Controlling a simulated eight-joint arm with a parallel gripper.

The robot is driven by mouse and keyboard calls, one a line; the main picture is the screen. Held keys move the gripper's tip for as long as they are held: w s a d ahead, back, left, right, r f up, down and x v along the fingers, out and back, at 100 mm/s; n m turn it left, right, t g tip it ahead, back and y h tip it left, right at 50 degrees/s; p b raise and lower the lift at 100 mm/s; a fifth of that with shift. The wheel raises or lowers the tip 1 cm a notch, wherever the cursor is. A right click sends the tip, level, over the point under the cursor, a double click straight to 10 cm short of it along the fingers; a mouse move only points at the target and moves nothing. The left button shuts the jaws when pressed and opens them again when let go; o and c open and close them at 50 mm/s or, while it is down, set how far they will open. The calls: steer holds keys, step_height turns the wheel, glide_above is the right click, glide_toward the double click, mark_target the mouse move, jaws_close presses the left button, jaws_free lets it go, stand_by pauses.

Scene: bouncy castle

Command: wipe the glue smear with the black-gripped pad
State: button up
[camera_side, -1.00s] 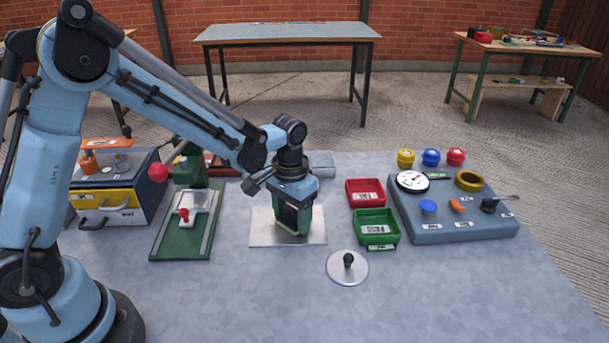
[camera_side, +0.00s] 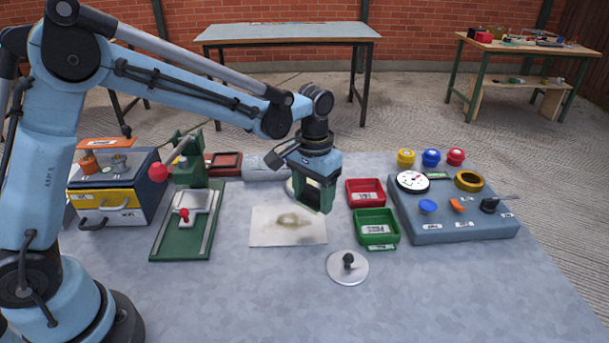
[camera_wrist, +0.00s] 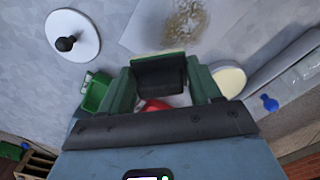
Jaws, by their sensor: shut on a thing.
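The glue smear (camera_side: 290,221) is a brownish patch on a pale flat sheet (camera_side: 265,235) on the table. It also shows at the top of the wrist view (camera_wrist: 187,22). My gripper (camera_side: 321,203) is to the right of and behind the smear, near the sheet's right edge. Its green fingers are shut on the black-gripped pad (camera_wrist: 160,72), a dark block with a pale edge in the wrist view. In the side view the fingers mostly hide the pad, and its underside cannot be seen.
A red bin (camera_side: 366,192) and a green bin (camera_side: 377,228) stand close right of my gripper. A disc with a black knob (camera_side: 348,266) lies in front. A cream disc (camera_wrist: 229,80) is beside the gripper. A green press (camera_side: 185,225) stands left. The front table is clear.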

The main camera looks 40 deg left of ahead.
steer(key=shift+r, duration=1.45)
